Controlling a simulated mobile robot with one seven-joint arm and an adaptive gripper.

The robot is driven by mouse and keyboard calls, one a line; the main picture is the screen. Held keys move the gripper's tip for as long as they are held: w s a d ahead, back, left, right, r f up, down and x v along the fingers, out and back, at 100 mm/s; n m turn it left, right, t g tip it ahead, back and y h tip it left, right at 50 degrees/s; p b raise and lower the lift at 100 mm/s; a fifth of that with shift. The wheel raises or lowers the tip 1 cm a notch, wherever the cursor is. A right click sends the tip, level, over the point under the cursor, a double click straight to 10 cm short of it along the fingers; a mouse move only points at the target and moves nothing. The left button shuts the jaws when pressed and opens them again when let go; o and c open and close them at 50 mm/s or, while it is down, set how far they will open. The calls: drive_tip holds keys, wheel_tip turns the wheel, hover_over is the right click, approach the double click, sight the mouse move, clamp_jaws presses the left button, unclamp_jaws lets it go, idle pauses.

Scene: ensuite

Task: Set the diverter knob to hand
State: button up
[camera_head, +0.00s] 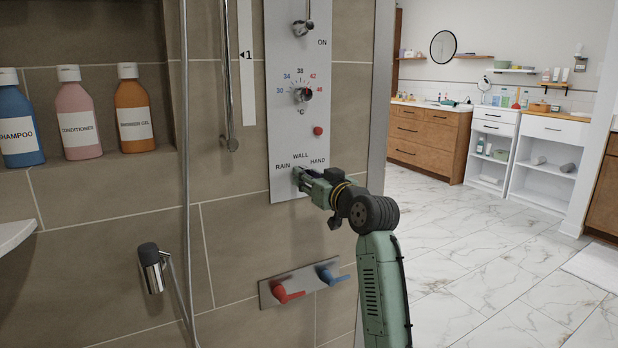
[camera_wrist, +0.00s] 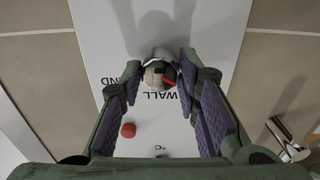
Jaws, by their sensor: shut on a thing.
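The diverter knob (camera_wrist: 155,73) is on the lower part of the grey shower panel (camera_head: 287,130), below the labels RAIN, WALL and HAND. In the wrist view the panel is seen turned over, with WALL just below the knob and part of HAND at the left. A red mark on the knob points down and right, between WALL and the side away from HAND. My gripper (camera_head: 303,179) reaches the knob from the right in the head view. Its fingers are shut on the knob, one on each side. In the head view the gripper largely hides the knob.
A temperature dial (camera_head: 303,95) and a red button (camera_head: 318,131) sit above on the panel. A hand shower (camera_head: 151,268) hangs at left. Bottles stand in the niche. Open floor lies to the right.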

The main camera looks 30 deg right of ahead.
drive_tip(key=shift+m+p, duration=11.1)
drive_tip(key=shift+m, duration=0.8)
drive_tip(key=o, duration=1.2)
drive_tip(key=shift+c, duration=0.2)
